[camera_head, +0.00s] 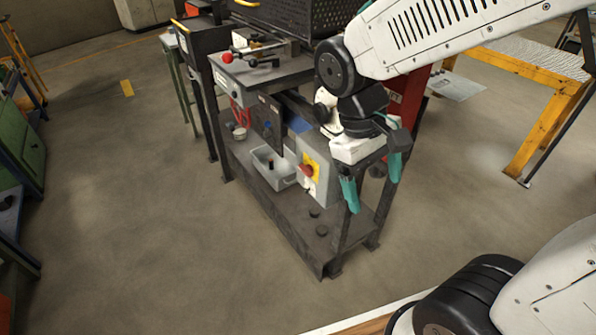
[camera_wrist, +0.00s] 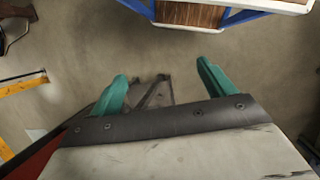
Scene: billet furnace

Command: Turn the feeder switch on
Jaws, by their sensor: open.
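A red switch knob on a yellow plate (camera_head: 308,169) sits on the front of a light grey box (camera_head: 318,184) on the dark stand; I take it for the feeder switch. Its turn position is too small to tell. My gripper (camera_head: 373,188), with two teal fingers, points down to the right of the box, apart from the switch. The fingers are spread and empty. In the wrist view my gripper (camera_wrist: 162,82) shows both fingers with bare floor and part of a dark frame between and beyond them. The switch is not visible there.
A dark metal stand (camera_head: 290,225) carries a grey bin (camera_head: 273,170) left of the switch box. A red ball-ended lever (camera_head: 227,58) is on the upper bench. A yellow frame (camera_head: 545,125) stands at the right. Floor is clear in front and left of the stand.

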